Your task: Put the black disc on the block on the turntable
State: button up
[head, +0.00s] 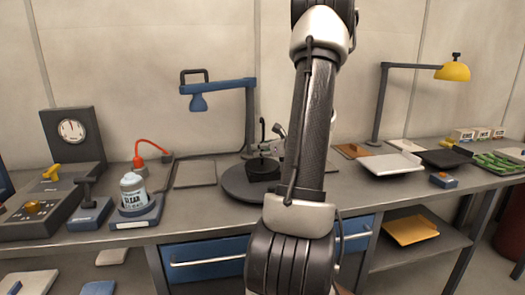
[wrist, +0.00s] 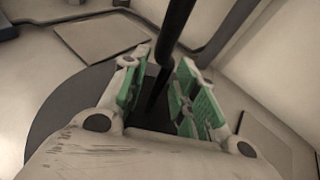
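The round dark turntable (head: 235,185) sits on the bench, left of my arm in the head view. A black block (head: 263,170) stands on it. My gripper (head: 268,147) is just above the block, partly hidden by my arm. In the wrist view, the green-padded fingers (wrist: 160,92) are spread, with dark surfaces between and beyond them. A dark upright bar (wrist: 175,30) runs up past the fingertips; I cannot tell what it belongs to. The turntable edge also shows at left in the wrist view (wrist: 45,125). I cannot pick out the black disc with certainty.
A blue lamp (head: 215,87) rises behind the turntable. A white can (head: 133,190) and a gauge box (head: 73,135) stand at left. A pale tray (head: 390,163) and a yellow lamp (head: 453,72) are at right. A flat mat (head: 195,174) lies left of the turntable.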

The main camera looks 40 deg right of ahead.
jog(key=v, duration=1.2)
jog(key=s+a+r+n+g+y, duration=0.1)
jog(key=a+n+g+y, duration=0.5)
jog(key=a+n, duration=1.25)
jog(key=s+a+r+n+g+h, duration=0.3)
jog(key=s+a+n+h, duration=0.3)
jog(key=n, duration=1.1)
jog(key=s+a+r, duration=0.1)
jog(key=s+a, duration=0.1)
jog(key=s, duration=0.2)
jog(key=shift+a+r+g, duration=0.25)
jog(key=shift+a+g, duration=0.05)
